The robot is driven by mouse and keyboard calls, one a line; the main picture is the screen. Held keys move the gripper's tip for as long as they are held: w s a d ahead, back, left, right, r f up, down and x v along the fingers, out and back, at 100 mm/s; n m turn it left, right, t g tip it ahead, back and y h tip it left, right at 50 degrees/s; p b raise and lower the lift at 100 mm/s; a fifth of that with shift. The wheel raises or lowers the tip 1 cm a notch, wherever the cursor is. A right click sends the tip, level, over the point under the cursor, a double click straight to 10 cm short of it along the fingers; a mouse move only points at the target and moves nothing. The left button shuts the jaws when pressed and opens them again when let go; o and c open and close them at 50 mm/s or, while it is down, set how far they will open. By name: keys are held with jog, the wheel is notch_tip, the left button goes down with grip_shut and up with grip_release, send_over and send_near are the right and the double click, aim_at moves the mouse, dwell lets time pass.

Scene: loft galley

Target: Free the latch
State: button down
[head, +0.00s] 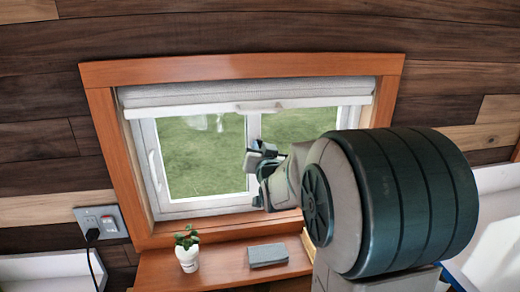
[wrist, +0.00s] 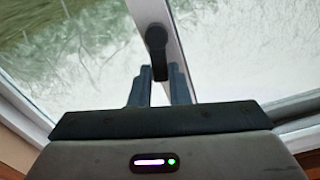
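The latch (wrist: 157,42) is a dark handle on the white middle bar of the window, hanging down in the wrist view. My gripper (wrist: 161,72) is open, with one finger on each side of the latch's lower end. I cannot tell whether the fingers touch it. In the head view my gripper (head: 256,160) is at the window's middle bar, and the latch cannot be made out behind it. The white two-pane window (head: 253,130) looks closed in its orange-brown wood frame.
A rolled white blind (head: 240,94) hangs across the window's top. On the wooden sill (head: 215,272) below stand a small potted plant (head: 188,248) and a grey block (head: 267,255). A socket with a plugged-in black cable (head: 98,222) is at left.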

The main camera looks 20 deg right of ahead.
jog(key=shift+f+b, duration=0.15)
jog(key=shift+b, duration=0.15)
jog(key=n+b, duration=0.1)
jog(key=b, duration=0.2)
jog(key=a+n+b, duration=0.1)
jog(key=n+b, duration=0.1)
jog(key=b, duration=0.1)
jog(key=shift+w+r, duration=0.1)
jog(key=shift+r, duration=0.1)
jog(key=c, duration=1.4)
grip_release()
jog(key=shift+o, duration=0.2)
